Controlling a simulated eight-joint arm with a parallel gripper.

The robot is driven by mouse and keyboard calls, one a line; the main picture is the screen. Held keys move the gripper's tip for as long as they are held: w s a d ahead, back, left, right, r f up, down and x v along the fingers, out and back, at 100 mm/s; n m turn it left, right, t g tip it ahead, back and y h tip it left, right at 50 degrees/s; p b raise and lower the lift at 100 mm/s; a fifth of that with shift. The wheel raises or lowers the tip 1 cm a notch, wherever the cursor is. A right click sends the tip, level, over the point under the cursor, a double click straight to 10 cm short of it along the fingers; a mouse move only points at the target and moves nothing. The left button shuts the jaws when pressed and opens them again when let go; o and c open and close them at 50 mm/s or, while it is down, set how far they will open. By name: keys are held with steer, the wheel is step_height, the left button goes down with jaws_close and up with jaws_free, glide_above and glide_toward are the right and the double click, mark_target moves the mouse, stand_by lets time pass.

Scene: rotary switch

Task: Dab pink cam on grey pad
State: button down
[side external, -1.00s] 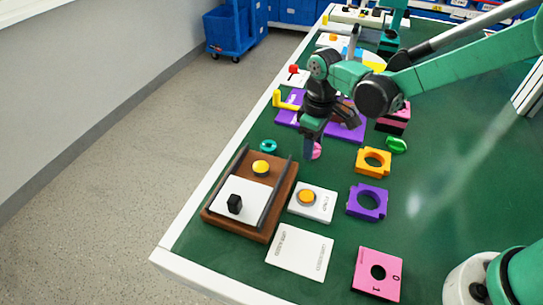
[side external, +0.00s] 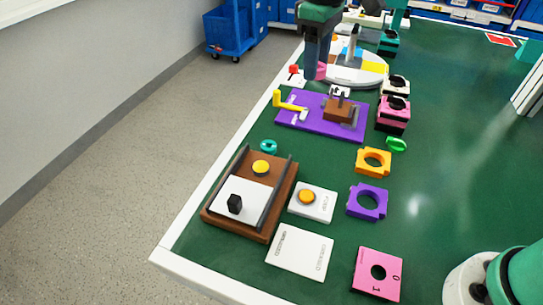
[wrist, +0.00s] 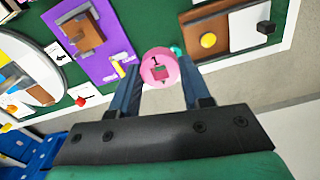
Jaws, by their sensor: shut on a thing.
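The pink cam (wrist: 160,66) is a short round piece marked "1" with a square recess, pinched between my fingertips in the wrist view. In the side view the pink cam (side external: 321,71) shows at the lower end of my gripper (side external: 316,58). My gripper (wrist: 163,84) is shut on it and holds it near the left edge of a round turntable (side external: 345,77). The turntable carries coloured sectors and an upright grey lever (side external: 354,42). It is partly cut off at left in the wrist view. I cannot clearly make out which sector is the grey pad.
A purple board (side external: 300,125) with a yellow handle and brown block lies in front of the turntable. A small red-knobbed switch (side external: 294,72) stands near the table's left edge. Pink and black stacked blocks (side external: 394,115) stand to the right.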

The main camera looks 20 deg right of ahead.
glide_toward(261, 167)
steer(key=shift+w+d, duration=0.15)
steer(key=shift+a+f, duration=0.2)
steer(key=shift+f, duration=2.8)
steer(key=shift+f, duration=0.6)
steer(key=shift+r, duration=3.5)
